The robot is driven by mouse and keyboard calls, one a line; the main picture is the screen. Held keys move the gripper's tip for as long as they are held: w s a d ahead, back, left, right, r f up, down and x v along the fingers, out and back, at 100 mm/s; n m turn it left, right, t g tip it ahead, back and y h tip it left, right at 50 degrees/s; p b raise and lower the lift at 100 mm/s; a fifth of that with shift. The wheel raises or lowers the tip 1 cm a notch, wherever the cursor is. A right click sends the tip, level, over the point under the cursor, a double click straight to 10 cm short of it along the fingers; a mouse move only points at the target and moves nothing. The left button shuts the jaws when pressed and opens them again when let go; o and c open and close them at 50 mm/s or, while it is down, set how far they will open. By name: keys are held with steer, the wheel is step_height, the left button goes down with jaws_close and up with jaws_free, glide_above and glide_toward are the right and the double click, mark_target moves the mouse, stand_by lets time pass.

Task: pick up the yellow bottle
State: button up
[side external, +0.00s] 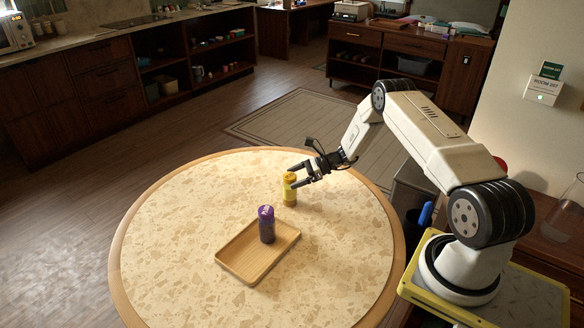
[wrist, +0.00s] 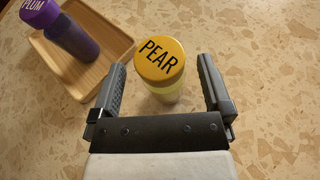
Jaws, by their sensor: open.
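The yellow bottle (side external: 289,190) stands upright on the round table, behind the wooden tray. In the wrist view its yellow lid (wrist: 159,60) reads "PEAR". My gripper (side external: 292,176) is at the yellow bottle's upper part. In the wrist view my gripper (wrist: 160,75) is open, with one finger to the left of the bottle and one to the right. Gaps show between the bottle and both fingers, and the bottle stands toward the fingertips.
A purple bottle (side external: 266,225) marked "PLUM" stands on the wooden tray (side external: 238,264), left of the yellow bottle in the wrist view. The tray edge lies close to the left finger there. The round table (side external: 340,262) is otherwise clear.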

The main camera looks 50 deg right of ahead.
steer(key=shift+x, duration=1.1)
steer(key=shift+c, duration=0.2)
jaws_close()
